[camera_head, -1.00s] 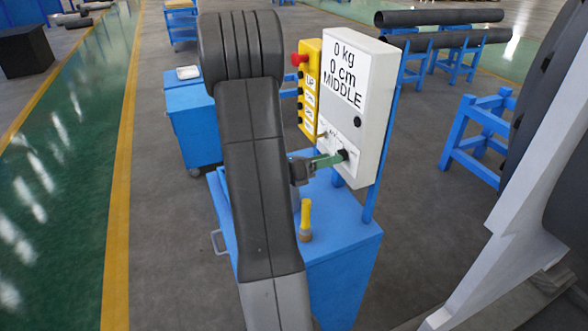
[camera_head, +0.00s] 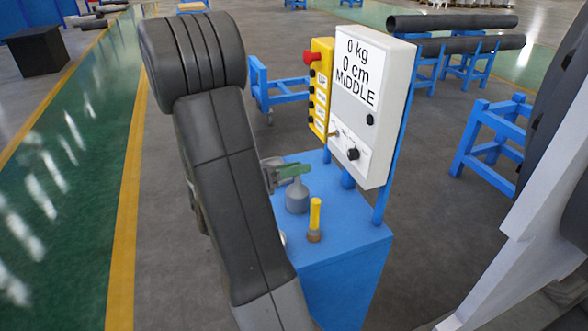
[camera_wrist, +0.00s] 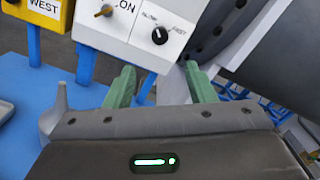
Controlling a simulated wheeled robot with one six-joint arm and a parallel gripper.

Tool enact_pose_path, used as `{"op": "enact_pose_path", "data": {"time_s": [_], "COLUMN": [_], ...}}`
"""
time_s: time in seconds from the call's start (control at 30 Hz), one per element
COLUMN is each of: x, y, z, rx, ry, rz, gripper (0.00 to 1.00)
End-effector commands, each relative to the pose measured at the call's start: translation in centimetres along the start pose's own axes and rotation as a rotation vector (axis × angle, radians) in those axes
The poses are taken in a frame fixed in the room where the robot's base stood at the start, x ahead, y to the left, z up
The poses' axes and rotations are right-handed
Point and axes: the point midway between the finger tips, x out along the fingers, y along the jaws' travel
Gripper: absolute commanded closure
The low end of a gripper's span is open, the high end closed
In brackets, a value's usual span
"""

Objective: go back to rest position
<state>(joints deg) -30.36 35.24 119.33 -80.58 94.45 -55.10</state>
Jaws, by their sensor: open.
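My gripper (camera_head: 287,172) is above the blue cart, partly hidden behind my dark arm. In the wrist view its two green fingers (camera_wrist: 160,86) stand wide apart with nothing between them. A white control box (camera_head: 366,108) reading "0 kg, 0 cm, MIDDLE" stands at the cart's back, to the right of my gripper. There is a visible gap between the fingers and the box in the body view. The box's black SLOW/FAST knob (camera_wrist: 159,35) is ahead of the fingers in the wrist view.
On the blue cart (camera_head: 345,245) stand a grey cone-shaped object (camera_head: 297,196), close under the gripper, and a yellow-handled tool (camera_head: 315,219). A yellow button panel (camera_head: 320,90) hangs beside the box. A large white and dark structure (camera_head: 520,220) stands at right. Floor at left is open.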

Motion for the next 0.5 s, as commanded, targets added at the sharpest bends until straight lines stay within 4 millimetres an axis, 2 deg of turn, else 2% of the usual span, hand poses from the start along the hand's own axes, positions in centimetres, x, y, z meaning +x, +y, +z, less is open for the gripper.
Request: {"op": "enact_pose_path", "data": {"time_s": [0.3, 0.5], "x": [0.2, 1.8], "y": [0.0, -0.1], "z": [0.0, 0.1], "rx": [0.0, -0.002], "ry": [0.0, 0.001], "rz": [0.0, -0.002], "gripper": [0.5, 0.5]}}
